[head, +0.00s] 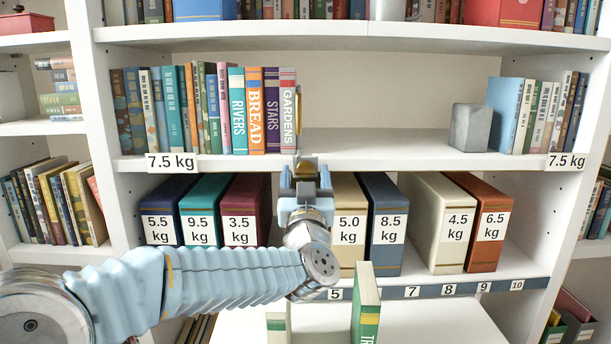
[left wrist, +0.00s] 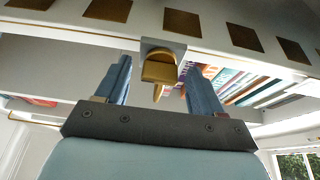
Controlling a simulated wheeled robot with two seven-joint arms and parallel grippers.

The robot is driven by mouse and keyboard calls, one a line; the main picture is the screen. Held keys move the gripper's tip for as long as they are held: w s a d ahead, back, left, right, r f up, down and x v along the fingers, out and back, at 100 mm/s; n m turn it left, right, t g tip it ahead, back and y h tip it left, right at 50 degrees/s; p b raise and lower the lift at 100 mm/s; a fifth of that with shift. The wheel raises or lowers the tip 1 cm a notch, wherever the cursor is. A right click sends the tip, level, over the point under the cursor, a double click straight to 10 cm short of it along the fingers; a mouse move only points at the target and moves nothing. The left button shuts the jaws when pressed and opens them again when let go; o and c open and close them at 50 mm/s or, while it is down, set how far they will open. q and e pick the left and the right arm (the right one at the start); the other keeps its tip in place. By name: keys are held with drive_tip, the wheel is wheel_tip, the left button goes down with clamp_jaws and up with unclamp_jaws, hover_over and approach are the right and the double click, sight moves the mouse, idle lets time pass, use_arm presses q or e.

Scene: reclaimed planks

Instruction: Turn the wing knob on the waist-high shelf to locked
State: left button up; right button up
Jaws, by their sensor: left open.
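The wing knob (left wrist: 160,70) is brass-coloured, on a small grey plate at the shelf's edge, and shows in the left wrist view. A thin pointed brass part hangs below its body. In the head view my own gripper largely hides it. My left gripper (head: 306,182) is raised in front of the shelf's front edge, below the book "GARDENS". In the left wrist view its two blue fingers (left wrist: 158,88) are open, one on each side of the knob, with gaps showing on both sides. No locked marking is readable. My right gripper is not in view.
Books (head: 238,110) stand left on the shelf (head: 380,164), and a grey block (head: 469,127) stands right. Weight-labelled binders (head: 379,220) fill the shelf below. A green-and-cream book (head: 366,300) stands upright lower down, right of my forearm. The shelf between "GARDENS" and the block is clear.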

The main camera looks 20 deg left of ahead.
use_arm(q)
drive_tip(key=shift+c, duration=0.2)
drive_tip(key=c, duration=1)
drive_tip(key=shift+f, duration=0.1)
